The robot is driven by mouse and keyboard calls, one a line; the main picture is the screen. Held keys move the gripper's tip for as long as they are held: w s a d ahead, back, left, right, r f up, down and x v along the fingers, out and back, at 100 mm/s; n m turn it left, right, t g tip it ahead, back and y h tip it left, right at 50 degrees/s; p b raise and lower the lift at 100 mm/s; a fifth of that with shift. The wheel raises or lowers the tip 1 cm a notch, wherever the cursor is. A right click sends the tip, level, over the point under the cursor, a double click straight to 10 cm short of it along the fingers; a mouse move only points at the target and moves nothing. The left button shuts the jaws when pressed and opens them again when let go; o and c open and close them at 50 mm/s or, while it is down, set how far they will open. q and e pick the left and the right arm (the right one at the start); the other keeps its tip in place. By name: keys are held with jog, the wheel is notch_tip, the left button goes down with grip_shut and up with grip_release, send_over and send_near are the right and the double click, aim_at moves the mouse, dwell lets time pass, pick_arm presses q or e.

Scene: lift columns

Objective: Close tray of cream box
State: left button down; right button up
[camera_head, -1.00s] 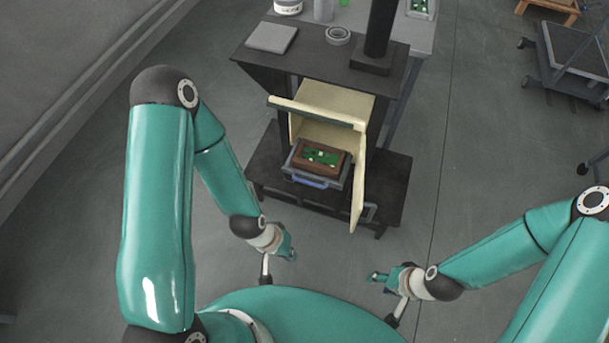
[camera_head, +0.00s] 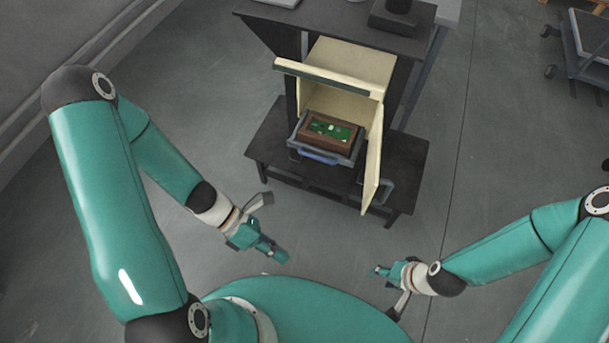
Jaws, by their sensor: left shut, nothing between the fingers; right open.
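The cream box (camera_head: 341,62) stands in the dark stand, its front open, with a cream door panel (camera_head: 373,160) hanging open on its right side. A tray (camera_head: 350,158) with a blue handle (camera_head: 319,157) sticks out of the box's lower front. A brown block with a green circuit board (camera_head: 331,130) lies in the tray. My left gripper (camera_head: 281,256) is shut and empty, in front of and left of the tray, apart from it. My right gripper (camera_head: 374,272) is open and empty, in front and to the right, also apart from the box.
The dark stand has a top shelf (camera_head: 350,32) and a low base (camera_head: 405,170) around the box. A wheeled cart (camera_head: 590,45) stands at the far right. The floor (camera_head: 330,230) between my grippers and the stand is clear.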

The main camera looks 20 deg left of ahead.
pick_arm(q)
jog(key=w+a+r+n+t+h+b, duration=0.1)
jog(key=w+a+r+n+t+b, duration=0.15)
jog(key=w+a+n+t, duration=0.55)
jog(key=w+a+r+n+t+b, duration=0.1)
jog(key=w+n+t+b, duration=0.35)
jog(key=n, duration=0.65)
jog(key=w+d+f, duration=0.2)
jog(key=w+d, duration=0.4)
jog(key=w, duration=0.5)
jog(key=shift+w+d+f, duration=0.25)
jog(key=shift+d+f, duration=0.05)
jog(key=shift+d, duration=0.1)
pick_arm(e)
notch_tip(320, 180, down, 10)
jog(key=shift+r, duration=0.15)
